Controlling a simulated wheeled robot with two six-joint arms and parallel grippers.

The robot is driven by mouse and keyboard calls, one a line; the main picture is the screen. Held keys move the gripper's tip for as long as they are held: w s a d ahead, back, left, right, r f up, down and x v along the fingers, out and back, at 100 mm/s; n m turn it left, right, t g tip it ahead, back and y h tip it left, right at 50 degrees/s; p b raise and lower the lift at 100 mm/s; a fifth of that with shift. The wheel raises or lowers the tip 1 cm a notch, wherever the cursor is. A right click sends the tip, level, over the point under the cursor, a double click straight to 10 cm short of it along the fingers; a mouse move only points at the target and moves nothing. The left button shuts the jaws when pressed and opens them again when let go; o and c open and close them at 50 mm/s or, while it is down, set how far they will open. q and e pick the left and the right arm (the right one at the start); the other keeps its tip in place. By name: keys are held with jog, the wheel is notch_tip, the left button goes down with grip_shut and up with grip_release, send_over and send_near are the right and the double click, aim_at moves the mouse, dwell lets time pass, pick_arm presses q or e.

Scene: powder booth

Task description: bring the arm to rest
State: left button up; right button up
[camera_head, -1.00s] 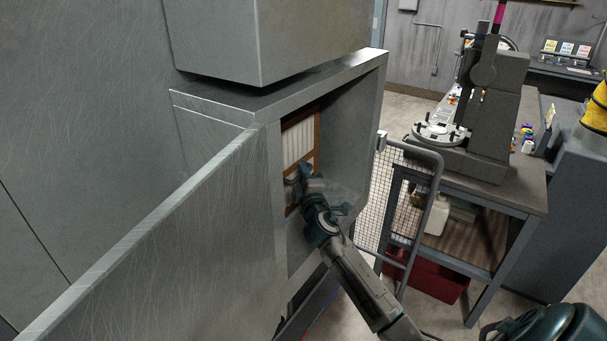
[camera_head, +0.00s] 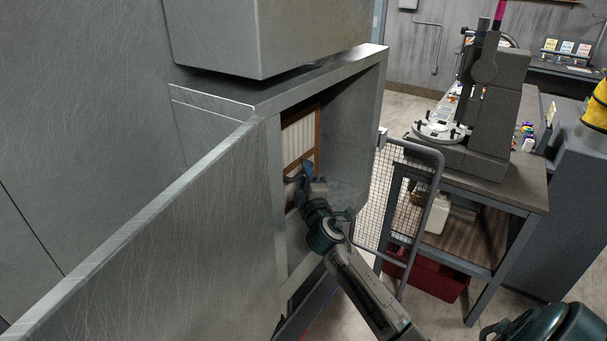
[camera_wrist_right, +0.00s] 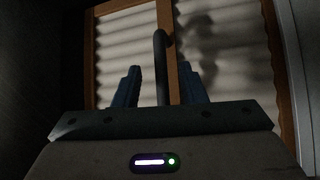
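My right arm reaches into the open grey cabinet (camera_head: 365,110). Its gripper (camera_head: 303,178) is in front of a filter panel (camera_head: 298,140) with a wooden-brown frame and pale pleats. In the right wrist view the two blue fingers of the right gripper (camera_wrist_right: 161,88) stand apart. A dark upright handle (camera_wrist_right: 161,60) on the filter's brown middle bar (camera_wrist_right: 168,25) shows between them, with gaps on both sides. Pale pleats (camera_wrist_right: 110,50) show behind. The fingertips are hard to make out in the head view. My left gripper is not in view.
The cabinet's open door (camera_head: 170,240) stands left of my arm. A wire mesh guard (camera_head: 385,200) stands to the right. Beyond it is a bench (camera_head: 525,190) with a grey machine (camera_head: 490,110) and a red bin (camera_head: 435,275) below.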

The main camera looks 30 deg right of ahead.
jog(key=b+v, duration=0.2)
jog(key=v, duration=0.6)
